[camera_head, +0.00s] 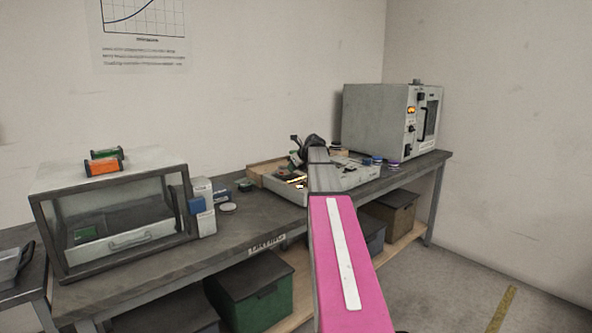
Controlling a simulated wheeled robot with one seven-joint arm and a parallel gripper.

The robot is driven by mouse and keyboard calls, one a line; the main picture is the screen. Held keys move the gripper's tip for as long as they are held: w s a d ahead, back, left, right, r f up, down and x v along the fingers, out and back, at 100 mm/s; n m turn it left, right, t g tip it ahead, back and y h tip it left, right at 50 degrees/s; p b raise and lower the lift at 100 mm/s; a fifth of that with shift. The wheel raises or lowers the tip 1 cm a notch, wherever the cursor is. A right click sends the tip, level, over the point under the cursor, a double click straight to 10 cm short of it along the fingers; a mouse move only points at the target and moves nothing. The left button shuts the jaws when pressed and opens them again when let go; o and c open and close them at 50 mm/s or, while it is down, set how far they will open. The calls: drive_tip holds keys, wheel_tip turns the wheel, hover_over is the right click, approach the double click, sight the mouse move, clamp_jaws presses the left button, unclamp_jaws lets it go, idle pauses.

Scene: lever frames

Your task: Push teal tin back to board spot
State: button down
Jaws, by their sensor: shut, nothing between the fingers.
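My arm reaches forward over the workbench, and my gripper (300,158) is the small dark shape at its far end. It is shut and appears empty, above the back left part of a pale grey board (352,180). The fingertips are small and partly hidden by the arm. I cannot pick out the teal tin with certainty. A small dark green item (245,185) lies on the bench left of the board, apart from my gripper. My arm covers the middle of the board.
A grey oven-like box (375,120) stands at the back right of the workbench (240,232). A glass-fronted case (110,215) stands at the left, with blue and white boxes (203,220) beside it. Small round items (378,161) lie near the board's right end. Bins sit below.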

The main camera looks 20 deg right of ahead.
drive_tip(key=w+a, duration=0.2)
drive_tip(key=w, duration=0.2)
drive_tip(key=w+a, duration=0.3)
drive_tip(key=w, duration=0.2)
drive_tip(key=w+a, duration=0.2)
drive_tip(key=w, duration=0.3)
drive_tip(key=shift+a, duration=0.2)
